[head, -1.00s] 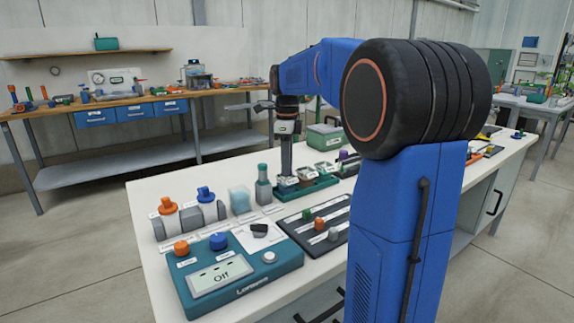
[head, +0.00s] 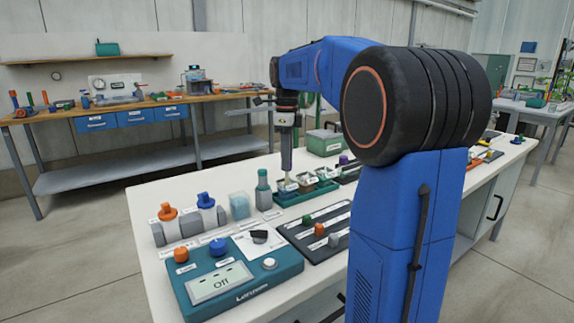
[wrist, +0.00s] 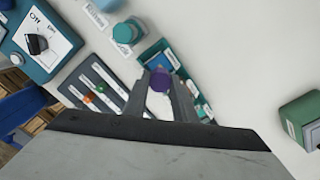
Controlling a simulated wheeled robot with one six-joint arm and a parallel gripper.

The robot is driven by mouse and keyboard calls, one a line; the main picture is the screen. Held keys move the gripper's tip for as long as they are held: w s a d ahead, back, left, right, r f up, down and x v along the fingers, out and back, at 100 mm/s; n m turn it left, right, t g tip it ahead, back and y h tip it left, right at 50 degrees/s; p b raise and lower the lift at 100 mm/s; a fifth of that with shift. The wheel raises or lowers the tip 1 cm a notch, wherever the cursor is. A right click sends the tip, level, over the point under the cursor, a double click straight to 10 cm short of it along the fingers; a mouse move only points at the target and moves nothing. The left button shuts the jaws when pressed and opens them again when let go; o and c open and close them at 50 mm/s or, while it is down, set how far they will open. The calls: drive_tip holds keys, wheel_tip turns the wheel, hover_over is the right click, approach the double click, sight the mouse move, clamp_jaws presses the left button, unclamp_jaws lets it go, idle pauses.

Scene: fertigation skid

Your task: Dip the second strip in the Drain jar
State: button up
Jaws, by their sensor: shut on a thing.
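The jar labels are too small to read, so I cannot tell which is the Drain jar. In the wrist view my gripper (wrist: 160,72) is shut, with a purple round piece (wrist: 159,81) between its fingers. This looks like the grip end of the strip; the strip's lower part is hidden. The fingertips are just above the nearest jar, and I cannot tell whether the strip's end is inside it.
A teal-capped bottle (head: 263,190) stands left of the tray. A teal control box (head: 235,284) reads Off. A green box (head: 325,143) stands behind.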

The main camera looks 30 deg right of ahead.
drive_tip(key=shift+r, duration=2.4)
drive_tip(key=shift+r, duration=0.2)
